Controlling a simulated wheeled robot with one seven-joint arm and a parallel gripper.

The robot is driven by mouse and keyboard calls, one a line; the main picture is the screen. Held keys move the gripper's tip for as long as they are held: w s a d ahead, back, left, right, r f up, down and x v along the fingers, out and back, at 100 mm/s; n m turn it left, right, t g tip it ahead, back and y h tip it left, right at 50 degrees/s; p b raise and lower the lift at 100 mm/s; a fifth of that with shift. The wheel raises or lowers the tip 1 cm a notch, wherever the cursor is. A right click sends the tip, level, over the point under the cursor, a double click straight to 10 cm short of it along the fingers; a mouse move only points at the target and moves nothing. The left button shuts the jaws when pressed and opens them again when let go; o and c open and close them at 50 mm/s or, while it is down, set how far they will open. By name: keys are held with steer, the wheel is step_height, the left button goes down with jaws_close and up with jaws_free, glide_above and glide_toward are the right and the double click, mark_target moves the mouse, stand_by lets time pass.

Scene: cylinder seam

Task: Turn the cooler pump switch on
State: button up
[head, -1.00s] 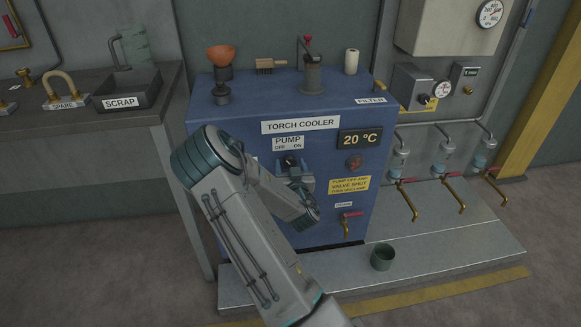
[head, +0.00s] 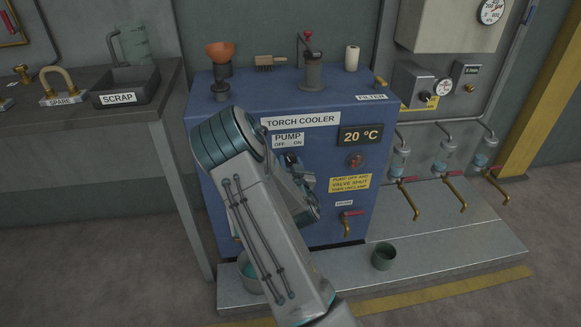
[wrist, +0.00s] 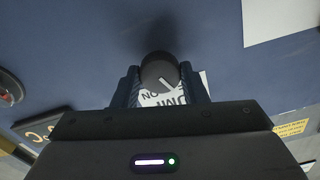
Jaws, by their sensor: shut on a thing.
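The pump switch is a round dark knob (wrist: 160,72) with a white pointer line, on the blue torch cooler (head: 230,90). My gripper (wrist: 158,84) is shut on the knob, one finger on each side. The wrist view is upside down. The pointer slants to its lower right, away from the ON word at the left of the knob, so toward the OFF side. In the head view the PUMP label (head: 288,138) with OFF and ON sits just above my gripper (head: 290,163). My arm partly hides the cooler front there.
A 20 °C display (head: 360,136) and a yellow warning label (head: 350,182) are right of the switch. A red-handled drain tap (head: 348,215) is lower right. A dark cup (head: 384,257) stands on the metal platform (head: 450,250). A workbench (head: 90,115) is at the left.

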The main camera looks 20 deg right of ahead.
steer(key=m+b, duration=0.6)
steer(key=shift+d+f+b, duration=0.1)
steer(key=shift+f+b, duration=0.15)
steer(key=shift+b, duration=0.15)
steer(key=m+b, duration=0.4)
steer(key=m, duration=0.1)
steer(key=shift+r+m+b, duration=0.15)
steer(key=shift+m+b, duration=0.15)
steer(key=shift+b, duration=0.1)
steer(key=o, duration=1)
